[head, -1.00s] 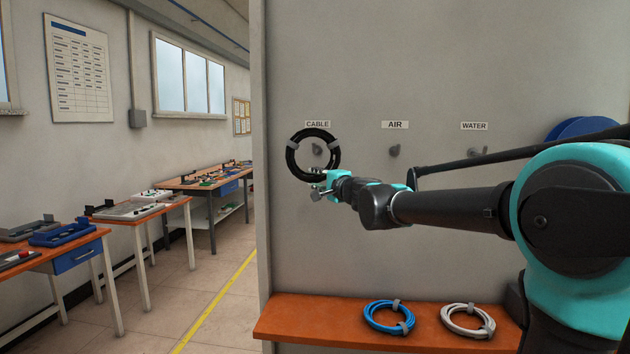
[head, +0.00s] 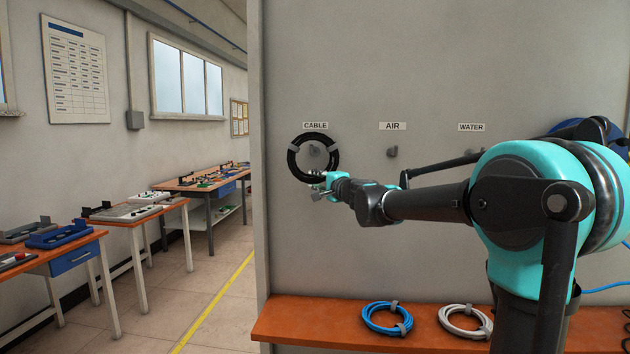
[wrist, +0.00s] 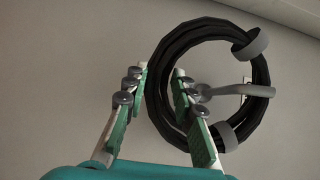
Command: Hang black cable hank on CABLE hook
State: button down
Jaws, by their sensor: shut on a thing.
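The black cable hank (head: 292,167), a ring with grey ties, is upright in front of the wall under the CABLE label (head: 315,126). My gripper (head: 319,181) is shut on the ring's lower part. In the wrist view, the fingers (wrist: 160,72) are on either side of the hank's left part (wrist: 158,105). The CABLE hook (head: 315,151) shows inside the ring's opening. In the wrist view, the hook's grey rod (wrist: 228,91) crosses the opening and its end overlaps the ring's far side, in front of it. Whether hank and hook touch cannot be told.
The AIR hook (head: 392,151) is bare; the WATER hook is partly hidden by my arm. A blue hank (head: 371,323) and a white hank (head: 449,325) lie on the orange bench (head: 290,325) below. The wall around the hank is clear.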

jog(key=shift+w+f, duration=0.4)
jog(key=shift+f, duration=0.45)
jog(key=shift+w+f, duration=0.1)
jog(key=shift+f, duration=0.6)
jog(key=c, duration=1.2)
grip_release()
jog(key=shift+o, duration=0.2)
